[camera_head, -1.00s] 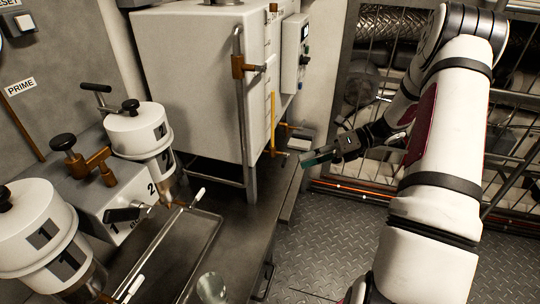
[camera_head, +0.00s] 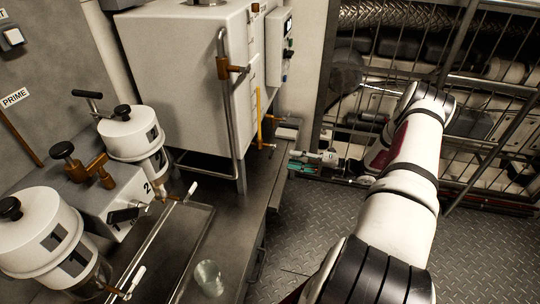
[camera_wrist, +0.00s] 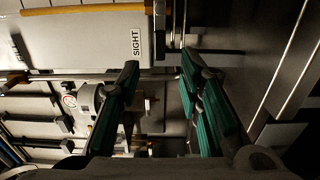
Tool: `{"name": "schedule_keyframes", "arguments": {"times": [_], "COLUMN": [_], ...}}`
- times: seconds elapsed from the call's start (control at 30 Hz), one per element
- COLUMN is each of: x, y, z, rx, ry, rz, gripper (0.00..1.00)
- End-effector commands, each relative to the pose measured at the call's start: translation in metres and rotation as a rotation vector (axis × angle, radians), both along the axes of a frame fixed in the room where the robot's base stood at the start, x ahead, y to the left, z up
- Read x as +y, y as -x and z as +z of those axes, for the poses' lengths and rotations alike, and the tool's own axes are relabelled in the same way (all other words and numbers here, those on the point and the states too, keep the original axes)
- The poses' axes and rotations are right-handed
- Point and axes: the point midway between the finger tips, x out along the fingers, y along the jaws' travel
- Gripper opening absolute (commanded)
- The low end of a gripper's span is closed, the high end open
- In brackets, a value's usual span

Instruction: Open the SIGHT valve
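The SIGHT label (camera_wrist: 136,42) shows on the white tank's face in the wrist view, turned sideways. Beside it is a brass fitting (camera_wrist: 160,18) with a thin metal stem below. In the head view, a yellow sight tube (camera_head: 259,116) stands on the tank's right side, with a small brass valve (camera_head: 266,146) at its lower end. My gripper (camera_head: 293,162) is right of and slightly below that valve, apart from it. The valve's handle position is hard to tell.
The white tank (camera_head: 185,75) stands on a dark bench (camera_head: 225,205). A metal pipe (camera_head: 232,120) runs down its front corner. Numbered white canisters (camera_head: 130,135) and a tray (camera_head: 205,225) are at left. A barred rack (camera_head: 470,100) is behind my arm; the floor at right is clear.

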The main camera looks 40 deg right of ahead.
Motion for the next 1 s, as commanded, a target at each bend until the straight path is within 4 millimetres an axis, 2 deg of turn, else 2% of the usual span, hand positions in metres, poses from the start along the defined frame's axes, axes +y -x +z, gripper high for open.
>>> {"name": "schedule_keyframes", "arguments": {"times": [0.2,0.43,0.6,0.9,0.93,1.0], "x": [0.028,0.048,0.055,0.056,0.056,0.056], "y": [-0.035,-0.062,-0.07,-0.072,-0.072,-0.071], "z": [0.0,0.0,0.0,0.0,0.0,0.0], "rx": [-0.001,-0.001,-0.001,-0.001,-0.001,-0.001], "ry": [0.0,0.003,0.003,0.003,0.003,0.003], "rz": [0.003,0.003,0.001,0.001,0.001,0.001], "gripper": [0.33,0.33,0.33,0.33,0.29,0.13]}}
